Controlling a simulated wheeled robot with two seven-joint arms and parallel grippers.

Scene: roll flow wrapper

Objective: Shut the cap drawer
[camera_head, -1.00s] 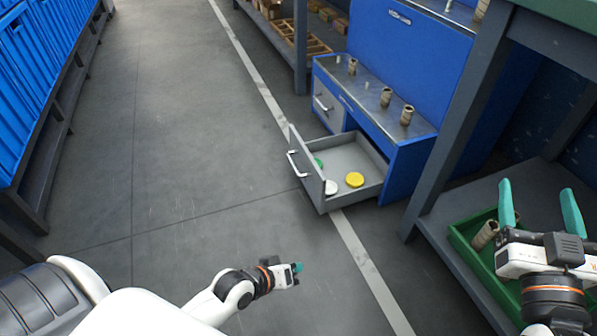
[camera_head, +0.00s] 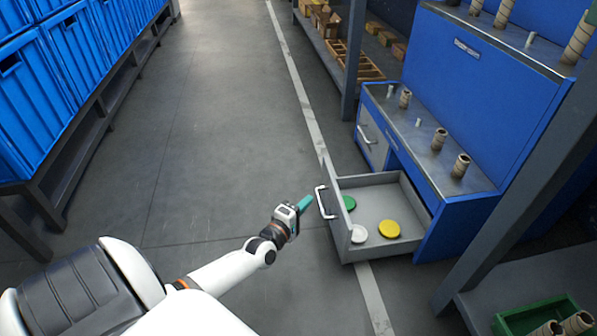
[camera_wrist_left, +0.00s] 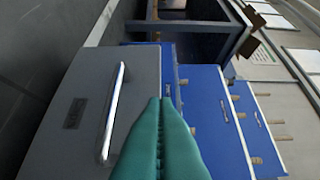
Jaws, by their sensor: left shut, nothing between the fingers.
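The cap drawer (camera_head: 384,203) is pulled out of the blue cabinet (camera_head: 459,219). It holds a green cap (camera_head: 349,202), a yellow cap (camera_head: 389,229) and a white cap (camera_head: 359,234). Its front carries a silver handle (camera_head: 321,203). My left gripper (camera_head: 305,204) is shut and empty, just left of the handle; I cannot tell whether it touches. In the left wrist view, the teal fingers of my left gripper (camera_wrist_left: 160,105) are together, beside the grey drawer front (camera_wrist_left: 85,105) and its handle (camera_wrist_left: 113,110). My right gripper is out of view.
A closed grey drawer (camera_head: 371,136) sits farther along the cabinet. Spools such as this one (camera_head: 461,166) stand on the cabinet top. A green crate (camera_head: 540,312) is at the lower right. Blue bins (camera_head: 70,75) line the left. The floor (camera_head: 215,130) between is clear.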

